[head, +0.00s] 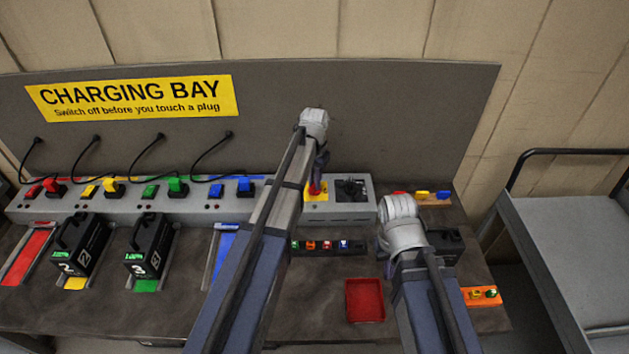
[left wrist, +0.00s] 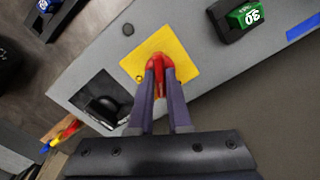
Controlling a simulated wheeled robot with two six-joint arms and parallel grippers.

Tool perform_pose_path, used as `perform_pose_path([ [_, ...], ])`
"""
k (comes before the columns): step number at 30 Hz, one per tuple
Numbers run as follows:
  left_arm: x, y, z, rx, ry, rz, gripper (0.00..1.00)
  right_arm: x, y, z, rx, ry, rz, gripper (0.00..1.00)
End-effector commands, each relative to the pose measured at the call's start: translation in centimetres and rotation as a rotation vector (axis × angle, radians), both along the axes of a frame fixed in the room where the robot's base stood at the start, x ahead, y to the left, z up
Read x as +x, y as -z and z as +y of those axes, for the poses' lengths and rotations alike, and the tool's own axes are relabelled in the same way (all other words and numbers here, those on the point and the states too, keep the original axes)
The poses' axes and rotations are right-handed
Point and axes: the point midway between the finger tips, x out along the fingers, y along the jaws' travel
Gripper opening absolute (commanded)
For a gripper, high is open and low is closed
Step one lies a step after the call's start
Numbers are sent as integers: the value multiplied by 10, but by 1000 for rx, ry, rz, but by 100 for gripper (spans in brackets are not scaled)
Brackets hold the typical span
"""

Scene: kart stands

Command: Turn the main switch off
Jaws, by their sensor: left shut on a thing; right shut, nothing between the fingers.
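The main switch is a red handle (head: 315,187) on a yellow plate (head: 317,197) on the grey charging console. In the left wrist view the red handle (left wrist: 160,66) stands in front of the yellow plate (left wrist: 185,50). My left gripper (head: 319,177) is shut on the red handle; its two fingers (left wrist: 161,85) lie on either side of it in the left wrist view. The handle's exact turn is hard to read. My right gripper (head: 392,235) is shut and empty over the table at the right; its fingers are mostly hidden by its own wrist.
Coloured plugs with black cables line the console's left. Two batteries (head: 80,245) (head: 149,249), a red tray (head: 365,300) and an orange block (head: 482,296) stand on the table. A grey cart (head: 570,240) is at the right.

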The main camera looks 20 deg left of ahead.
Motion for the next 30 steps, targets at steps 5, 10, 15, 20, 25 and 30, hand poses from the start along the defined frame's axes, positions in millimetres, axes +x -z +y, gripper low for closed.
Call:
perform_pose_path([
  [5,0,0,0,0,-163,0,0,0,0,0,0,0,0,0],
  [10,0,0,0,0,-302,0,0,0,0,0,0,0,0,0],
  [15,0,0,0,0,-414,0,0,0,0,0,0,0,0,0],
  [20,0,0,0,0,-490,0,0,0,0,0,0,0,0,0],
  [25,0,0,0,0,-540,0,0,0,0,0,0,0,0,0],
  [30,0,0,0,0,-562,0,0,0,0,0,0,0,0,0],
])
